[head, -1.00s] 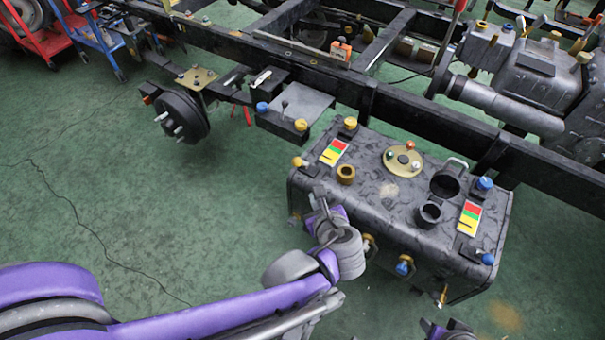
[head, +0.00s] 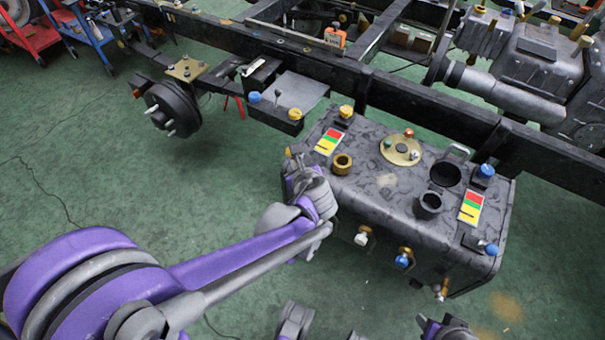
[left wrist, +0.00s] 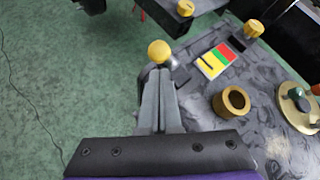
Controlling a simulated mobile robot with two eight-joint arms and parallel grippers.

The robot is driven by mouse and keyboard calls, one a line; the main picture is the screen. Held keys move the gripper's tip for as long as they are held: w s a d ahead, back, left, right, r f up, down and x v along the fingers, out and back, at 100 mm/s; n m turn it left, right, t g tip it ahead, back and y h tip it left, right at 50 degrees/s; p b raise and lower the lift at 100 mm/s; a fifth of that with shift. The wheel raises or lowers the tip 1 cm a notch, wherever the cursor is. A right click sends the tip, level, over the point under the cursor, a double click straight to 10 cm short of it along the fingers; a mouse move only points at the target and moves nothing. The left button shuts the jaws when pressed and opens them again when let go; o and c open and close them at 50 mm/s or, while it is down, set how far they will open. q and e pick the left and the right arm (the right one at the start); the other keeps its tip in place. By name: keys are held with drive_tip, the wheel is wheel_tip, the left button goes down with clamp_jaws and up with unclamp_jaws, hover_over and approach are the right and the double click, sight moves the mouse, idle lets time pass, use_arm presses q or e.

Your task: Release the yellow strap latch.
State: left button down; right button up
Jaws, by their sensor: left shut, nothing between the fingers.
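The yellow ball knob, which I take for the strap latch's handle, stands at the left end of the dark tank (head: 390,205). In the left wrist view the knob (left wrist: 159,51) shows just beyond my fingertips. In the head view it is small and partly hidden by my left gripper (head: 297,168). My left gripper (left wrist: 159,75) is shut with nothing between its fingers. Its tips are at or just below the knob; I cannot tell whether they touch. The latch below the knob is hidden by the fingers. Part of my right arm shows at the bottom edge; its jaws are unclear.
A red, green and yellow label (head: 328,142) and a brass ring (head: 342,163) lie beside the latch on the tank top. A filler cap (head: 402,150) stands further right. The black chassis rail (head: 400,98) runs behind. Open green floor lies left.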

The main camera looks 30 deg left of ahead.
use_arm(q)
drive_tip(key=shift+w+a, duration=0.2)
drive_tip(key=shift+r, duration=0.1)
drive_tip(key=shift+w+r+g, duration=0.25)
drive_tip(key=shift+w+g, duration=0.05)
idle(0.3)
